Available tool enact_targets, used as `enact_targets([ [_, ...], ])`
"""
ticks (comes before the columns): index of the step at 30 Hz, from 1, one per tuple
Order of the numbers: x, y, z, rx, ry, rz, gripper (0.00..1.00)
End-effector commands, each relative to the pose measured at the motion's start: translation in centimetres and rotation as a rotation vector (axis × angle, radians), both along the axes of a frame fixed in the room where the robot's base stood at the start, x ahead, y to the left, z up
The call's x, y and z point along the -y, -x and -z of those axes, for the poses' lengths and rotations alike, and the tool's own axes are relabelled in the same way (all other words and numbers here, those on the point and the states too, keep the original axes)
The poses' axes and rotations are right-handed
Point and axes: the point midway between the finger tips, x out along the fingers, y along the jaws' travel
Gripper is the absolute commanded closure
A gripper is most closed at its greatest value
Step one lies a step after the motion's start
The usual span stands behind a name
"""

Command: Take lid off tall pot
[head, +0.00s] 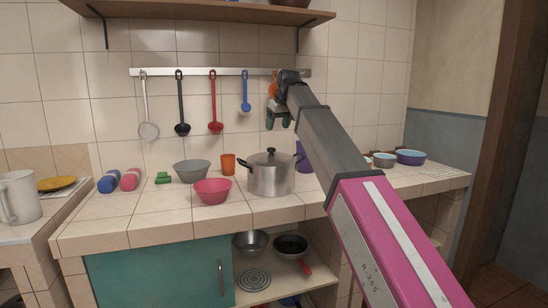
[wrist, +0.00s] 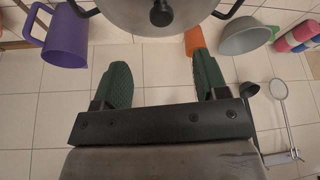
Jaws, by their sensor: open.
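The tall pot (head: 270,179) is a steel pot with two dark side handles, standing upright on the tiled counter. Its lid (head: 270,157) is on top, with a black knob (head: 271,150). In the wrist view the lid (wrist: 190,14) and its knob (wrist: 161,13) are at the top edge, partly cut off. My gripper (head: 278,122) is above the pot in the head view, apart from the lid. In the wrist view my gripper (wrist: 160,82) shows two green fingers spread wide, with nothing between them.
A pink bowl (head: 213,191), a grey bowl (head: 192,170) and an orange cup (head: 228,164) stand left of the pot. A purple mug (wrist: 67,41) is close beside it, partly behind my arm in the head view. Utensils hang from a wall rail (head: 190,72) behind.

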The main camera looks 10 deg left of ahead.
Motion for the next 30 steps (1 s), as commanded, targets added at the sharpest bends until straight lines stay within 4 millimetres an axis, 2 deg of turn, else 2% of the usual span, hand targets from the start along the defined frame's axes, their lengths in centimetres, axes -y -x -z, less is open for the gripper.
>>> enact_targets([
  [5,-0.3,-0.2,0.8,0.0,0.0,-0.002,0.33],
  [12,-1.3,-1.0,4.0,-0.001,0.001,-0.002,0.33],
  [20,-1.8,-1.4,5.7,0.0,0.0,-0.002,0.33],
  [30,-3.0,-1.9,9.8,-0.001,0.0,-0.001,0.33],
])
